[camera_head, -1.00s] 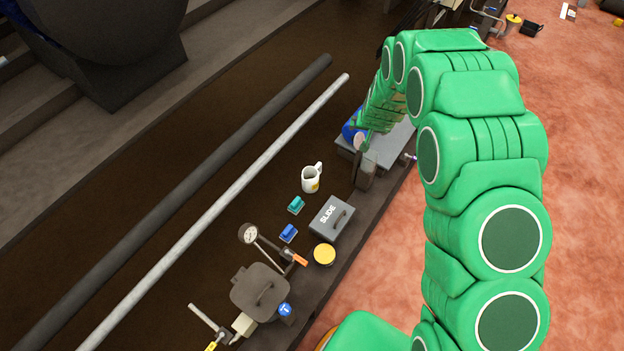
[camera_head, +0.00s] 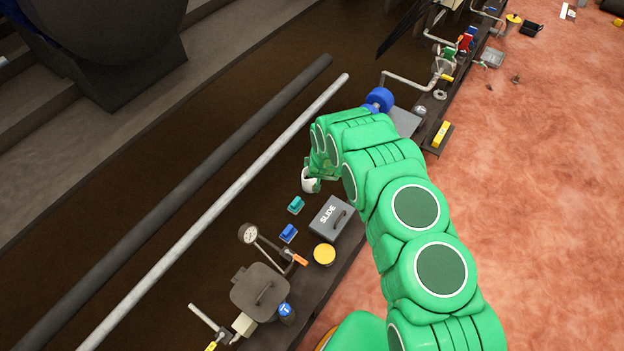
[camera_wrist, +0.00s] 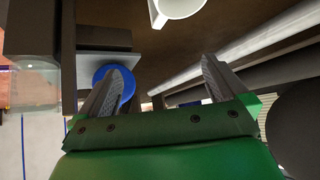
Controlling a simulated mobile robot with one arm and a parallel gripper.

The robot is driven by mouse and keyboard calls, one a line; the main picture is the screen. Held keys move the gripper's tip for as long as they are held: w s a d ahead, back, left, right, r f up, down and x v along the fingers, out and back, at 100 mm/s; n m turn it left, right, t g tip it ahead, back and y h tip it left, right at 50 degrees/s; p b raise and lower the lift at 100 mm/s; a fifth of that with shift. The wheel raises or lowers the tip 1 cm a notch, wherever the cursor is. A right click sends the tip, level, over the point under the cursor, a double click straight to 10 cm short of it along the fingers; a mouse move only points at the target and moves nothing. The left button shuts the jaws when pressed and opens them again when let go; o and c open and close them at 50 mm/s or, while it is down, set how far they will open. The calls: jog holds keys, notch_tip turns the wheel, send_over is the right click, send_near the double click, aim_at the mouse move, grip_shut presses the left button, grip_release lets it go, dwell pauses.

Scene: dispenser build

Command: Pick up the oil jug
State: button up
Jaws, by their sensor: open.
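A small white handled jug (camera_head: 309,184), which looks like the oil jug, stands on the dark bench in the head view. My arm's end partly covers it there. In the wrist view its white body (camera_wrist: 182,8) shows at the top edge, cut off by the frame. My gripper (camera_wrist: 164,70) is open, with its two fingers spread and nothing between them. The jug lies beyond the fingertips, apart from them. In the head view the fingers are hidden behind my green arm.
A grey SLIDE box (camera_head: 328,220), a teal block (camera_head: 296,205), a blue block (camera_head: 288,233) and a yellow-topped tin (camera_head: 324,254) stand near the jug. A lidded dark container (camera_head: 260,290) is nearer. A pale rod (camera_head: 215,210) runs along the bench.

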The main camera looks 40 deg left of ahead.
aim_at(309, 182)
jog(key=shift+n, duration=0.3)
jog(key=shift+s+a+f, duration=0.45)
jog(key=shift+s+f, duration=0.2)
jog(key=shift+f, duration=0.95)
jog(key=shift+s+a+f, duration=0.45)
jog(key=shift+s+f, duration=0.25)
jog(key=shift+f, duration=0.9)
jog(key=shift+s+a+f, duration=0.45)
jog(key=shift+s+f, duration=0.2)
jog(key=shift+f, duration=0.95)
jog(key=shift+w+r+x, duration=0.15)
jog(key=shift+x, duration=1.05)
jog(key=shift+w+r+x, duration=0.15)
jog(key=shift+w+x, duration=0.05)
jog(key=shift+x, duration=1)
jog(key=shift+w+a+f, duration=0.2)
jog(key=shift+f, duration=0.15)
jog(key=c, duration=1.1)
jog(key=shift+o, duration=0.2)
jog(key=shift+a+r, duration=0.1)
jog(key=shift+r, duration=0.2)
